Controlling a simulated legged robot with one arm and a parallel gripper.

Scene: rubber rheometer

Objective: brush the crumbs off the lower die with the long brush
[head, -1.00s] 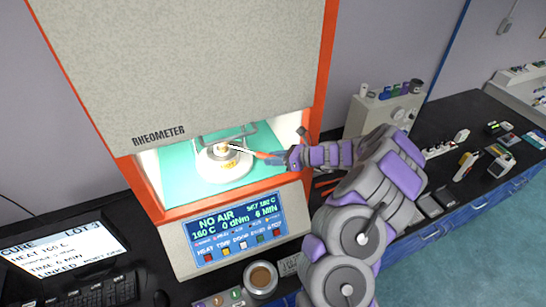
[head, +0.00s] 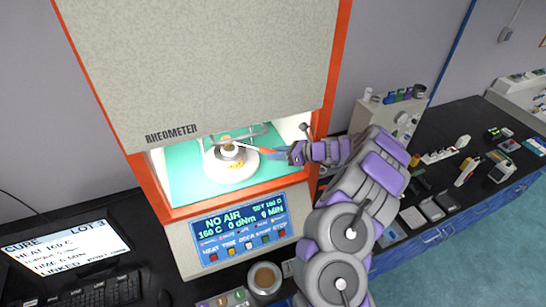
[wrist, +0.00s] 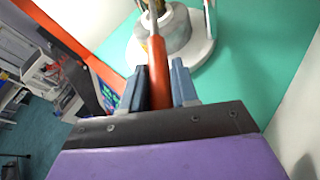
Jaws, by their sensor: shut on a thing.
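The rheometer (head: 190,70) stands on the dark bench with its chamber open at the front. The lower die (head: 230,153) sits on a round white base inside, over a green floor, with a small tan patch on top. It also shows at the top of the wrist view (wrist: 175,35). My gripper (head: 285,153) reaches in from the right and is shut on the orange handle of the long brush (wrist: 157,70). The brush points away from my gripper, its pale shaft reaching over the die. The bristle tip and any single crumbs are too small to tell.
A metal bar frame (head: 262,130) stands around the back of the die. The chamber's orange frame edges the opening. A control panel (head: 240,230) reading "NO AIR" is below. A cup (head: 264,278) stands in front, and a grey box with bottles (head: 390,115) at right.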

